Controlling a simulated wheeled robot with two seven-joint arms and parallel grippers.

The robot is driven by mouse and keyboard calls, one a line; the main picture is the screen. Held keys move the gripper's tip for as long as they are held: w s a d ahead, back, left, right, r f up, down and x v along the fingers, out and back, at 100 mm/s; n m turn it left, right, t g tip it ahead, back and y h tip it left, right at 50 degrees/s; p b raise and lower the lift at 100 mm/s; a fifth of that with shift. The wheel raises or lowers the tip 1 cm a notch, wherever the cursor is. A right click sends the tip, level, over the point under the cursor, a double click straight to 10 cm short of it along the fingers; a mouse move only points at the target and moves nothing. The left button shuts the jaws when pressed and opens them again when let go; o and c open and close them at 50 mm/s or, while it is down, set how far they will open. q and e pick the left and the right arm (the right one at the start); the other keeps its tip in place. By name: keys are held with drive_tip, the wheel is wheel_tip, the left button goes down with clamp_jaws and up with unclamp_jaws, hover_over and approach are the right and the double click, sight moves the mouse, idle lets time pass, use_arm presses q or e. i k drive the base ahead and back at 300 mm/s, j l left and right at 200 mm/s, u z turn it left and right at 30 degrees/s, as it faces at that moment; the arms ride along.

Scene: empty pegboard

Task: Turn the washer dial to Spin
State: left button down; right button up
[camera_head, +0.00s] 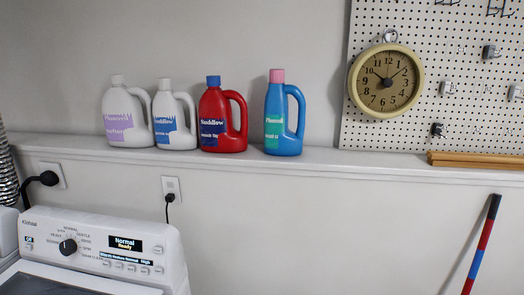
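The washer (165,262) stands at the lower left, with its white control panel facing me. Its black round dial (68,247) sits on the left part of the panel, ringed by small printed labels. The labels are too small to read surely, and I cannot tell exactly which one the dial points at. A dark display (126,244) right of the dial reads "Normal" and "Ready". Neither of my grippers is in view, and nothing touches the dial.
A ledge (330,163) above the washer holds several detergent bottles, among them a red one (222,118) and a blue one (283,117). A pegboard (450,70) with a clock (386,80) hangs at the right. A striped pole (482,245) leans at lower right. Space before the panel looks clear.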

sight(68, 247)
drive_tip(key=u, duration=1.4)
